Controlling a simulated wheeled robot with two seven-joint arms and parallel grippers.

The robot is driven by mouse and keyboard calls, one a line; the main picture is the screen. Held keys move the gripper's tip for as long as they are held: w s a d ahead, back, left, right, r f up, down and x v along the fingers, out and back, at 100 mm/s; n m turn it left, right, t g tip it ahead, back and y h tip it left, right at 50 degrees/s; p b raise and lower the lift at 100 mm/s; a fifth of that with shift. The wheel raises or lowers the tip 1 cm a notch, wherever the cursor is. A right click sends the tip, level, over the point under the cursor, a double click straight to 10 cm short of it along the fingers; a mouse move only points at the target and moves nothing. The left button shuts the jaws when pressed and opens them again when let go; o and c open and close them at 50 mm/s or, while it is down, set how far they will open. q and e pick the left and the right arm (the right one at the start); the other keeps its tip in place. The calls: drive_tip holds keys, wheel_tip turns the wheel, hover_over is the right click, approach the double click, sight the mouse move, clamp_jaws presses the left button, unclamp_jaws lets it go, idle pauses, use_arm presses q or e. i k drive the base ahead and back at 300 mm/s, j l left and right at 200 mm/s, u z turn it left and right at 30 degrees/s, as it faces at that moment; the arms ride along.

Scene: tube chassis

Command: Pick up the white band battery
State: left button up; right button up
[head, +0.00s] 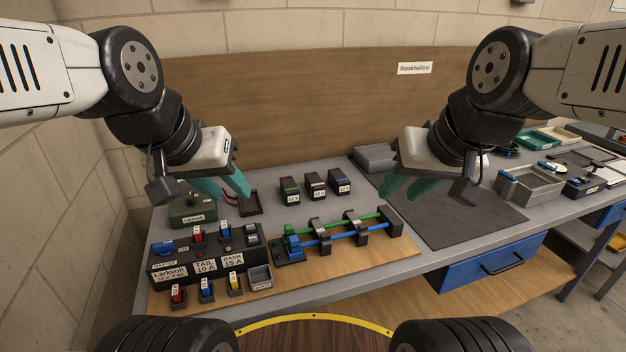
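Three small black batteries stand in a row on the grey bench top, left of centre. The middle one appears to be the white band battery (315,185), with a pale band on top and a label on its front. The green band battery (289,190) is to its left and the blue band battery (340,181) to its right. My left gripper (234,194) has its teal fingers apart, empty, left of the batteries. My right gripper (398,195) is also open and empty, right of them. Neither touches a battery.
In front is a wooden board (385,256) with a green and blue tube chassis (335,233). A black switch panel (205,252) and green box (193,209) stand left. A dark mat (450,212) is clear at right. A grey box (374,157) stands at the back.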

sight(316, 189)
drive_tip(key=l+u, duration=0.5)
drive_tip(key=i+l+u, duration=0.1)
drive_tip(key=l+u, duration=0.2)
drive_tip(key=u, duration=0.2)
drive_tip(key=k+l+u, duration=0.1)
drive_tip(key=l+u, duration=0.4)
drive_tip(key=j, duration=0.1)
